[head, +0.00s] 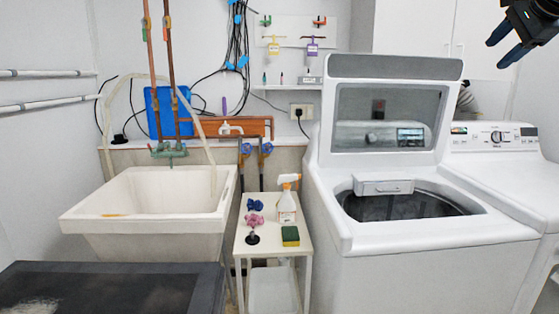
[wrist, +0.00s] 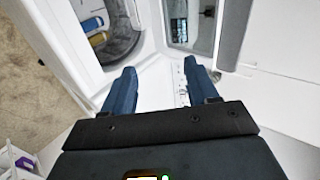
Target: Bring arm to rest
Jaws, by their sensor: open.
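My gripper (head: 497,53) shows at the top right of the head view, high above the white machine on the right. Its two blue fingers are spread apart. In the wrist view the gripper (wrist: 160,68) is open, with nothing between the fingers. Beyond the fingers are white machine surfaces and a strip of controls (wrist: 182,85). Most of my arm is outside the head view.
A top-load washer (head: 420,270) stands with its lid (head: 458,68) raised, below and left of my gripper. A second white machine (head: 520,170) is at right. A sink (head: 150,235) and a small white table (head: 262,242) stand farther left. White cupboards (head: 415,30) are behind.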

